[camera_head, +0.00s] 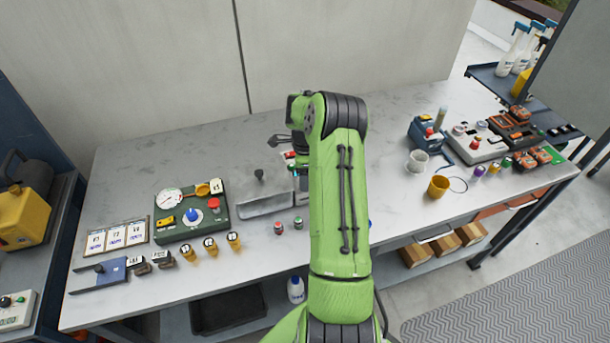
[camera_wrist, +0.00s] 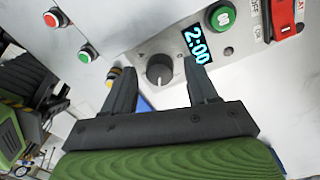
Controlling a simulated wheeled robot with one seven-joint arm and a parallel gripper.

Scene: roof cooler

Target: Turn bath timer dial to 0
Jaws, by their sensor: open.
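The bath timer dial (camera_wrist: 160,69) is a dark round knob with a pale pointer line on a light grey panel, in the middle of the wrist view. A display (camera_wrist: 196,45) beside it reads 2:00. My gripper (camera_wrist: 155,70) is open, with one dark finger on each side of the dial in the picture. I cannot tell whether either finger touches it. In the head view my green arm hides most of the timer unit and the dial.
The panel carries a green button (camera_wrist: 221,17) and a red switch (camera_wrist: 284,18). A green box with gauge and blue knob (camera_head: 192,216) and several yellow-brown cylinders stand left on the bench (camera_head: 130,165). Cups (camera_head: 438,187) and control boxes stand right.

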